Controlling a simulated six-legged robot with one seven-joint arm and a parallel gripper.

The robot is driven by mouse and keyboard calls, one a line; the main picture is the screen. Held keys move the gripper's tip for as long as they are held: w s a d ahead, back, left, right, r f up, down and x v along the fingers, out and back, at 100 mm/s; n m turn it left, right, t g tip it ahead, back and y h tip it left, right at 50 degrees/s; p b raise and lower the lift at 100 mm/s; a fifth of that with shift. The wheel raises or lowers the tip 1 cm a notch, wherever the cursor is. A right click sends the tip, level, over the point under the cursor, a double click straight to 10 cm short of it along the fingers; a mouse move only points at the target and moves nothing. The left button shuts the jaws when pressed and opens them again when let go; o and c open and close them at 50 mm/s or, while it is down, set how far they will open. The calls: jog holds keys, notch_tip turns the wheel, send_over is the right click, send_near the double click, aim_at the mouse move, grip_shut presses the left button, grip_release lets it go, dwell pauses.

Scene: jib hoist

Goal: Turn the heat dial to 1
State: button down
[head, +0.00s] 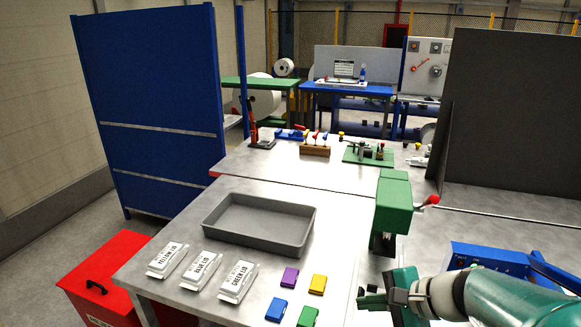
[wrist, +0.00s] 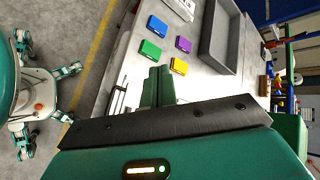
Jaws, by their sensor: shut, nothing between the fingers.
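I cannot make out the heat dial in either view. A blue unit (head: 478,255) with small details on its face sits at the right of the bench in the head view, partly hidden behind my arm; its markings are too small to read. My gripper (head: 363,296) is at the near bench edge, left of the blue unit and below the green press-like machine. It is shut and empty. In the wrist view its dark green fingers (wrist: 158,87) are together, pointing toward the coloured blocks without touching them.
A green machine (head: 393,203) with a red-knobbed lever stands close beyond my gripper. A dark panel (head: 520,120) rises at the back right.

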jog(key=w+d+m+t, duration=0.5)
jog(key=w+d+m, duration=0.1)
jog(key=d+m, duration=0.15)
jog(key=m+t+h, duration=0.6)
jog(key=m+h, duration=0.8)
jog(key=m, duration=0.5)
send_near(503, 271)
jog(key=shift+x, duration=2.9)
